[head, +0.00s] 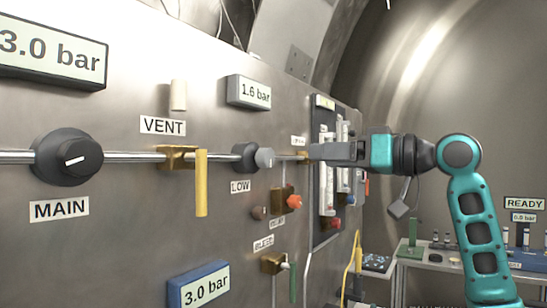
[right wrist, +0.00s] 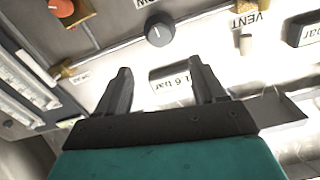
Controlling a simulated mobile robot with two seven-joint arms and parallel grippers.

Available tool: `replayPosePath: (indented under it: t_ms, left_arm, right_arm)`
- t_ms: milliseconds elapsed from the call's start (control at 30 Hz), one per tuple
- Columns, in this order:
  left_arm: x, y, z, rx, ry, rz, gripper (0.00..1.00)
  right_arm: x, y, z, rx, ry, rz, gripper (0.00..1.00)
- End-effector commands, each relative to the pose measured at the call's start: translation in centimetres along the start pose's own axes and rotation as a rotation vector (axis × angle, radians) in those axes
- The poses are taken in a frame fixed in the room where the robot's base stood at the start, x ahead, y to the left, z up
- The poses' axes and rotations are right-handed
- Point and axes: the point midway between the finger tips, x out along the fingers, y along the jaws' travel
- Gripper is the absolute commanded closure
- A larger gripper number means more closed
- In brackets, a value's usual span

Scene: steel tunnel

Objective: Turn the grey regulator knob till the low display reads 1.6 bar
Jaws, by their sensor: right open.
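The grey regulator knob (head: 264,158) sits on a dark round body on the pipe, above the LOW label (head: 240,186). In the right wrist view the knob (right wrist: 159,29) shows with a white mark, beyond the fingertips. The low display (head: 249,93) reads 1.6 bar; in the right wrist view the display (right wrist: 170,82) shows upside down between the fingers. My right gripper (head: 314,152) is to the right of the knob, apart from it. In the right wrist view the gripper (right wrist: 159,66) is open and empty. My left gripper is out of view.
A MAIN knob (head: 72,158) and a yellow VENT lever (head: 201,183) are on the same pipe. The main display (head: 55,55) reads 3.0 bar. Orange-red knobs (head: 293,202) and flow tubes (head: 326,160) are close to my right gripper. A bench (head: 440,262) stands behind.

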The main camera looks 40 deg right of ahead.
Motion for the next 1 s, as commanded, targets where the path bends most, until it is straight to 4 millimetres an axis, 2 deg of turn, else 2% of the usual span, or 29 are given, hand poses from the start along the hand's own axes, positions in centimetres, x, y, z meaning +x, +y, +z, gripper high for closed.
replayPosePath:
  t_ms: [300,500,700,1000]
  left_arm:
    - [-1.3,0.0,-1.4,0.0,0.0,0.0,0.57]
    - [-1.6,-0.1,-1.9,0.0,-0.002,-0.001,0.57]
    - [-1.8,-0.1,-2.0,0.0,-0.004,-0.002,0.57]
    - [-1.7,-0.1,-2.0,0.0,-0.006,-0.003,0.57]
  right_arm:
    - [6.6,-0.1,-0.3,0.003,0.001,-0.004,0.31]
    - [9.9,-0.1,-0.2,0.002,0.001,-0.002,0.31]
    - [11.4,0.0,0.0,-0.001,0.001,0.001,0.31]
    - [11.6,0.0,0.0,-0.001,0.001,0.001,0.31]
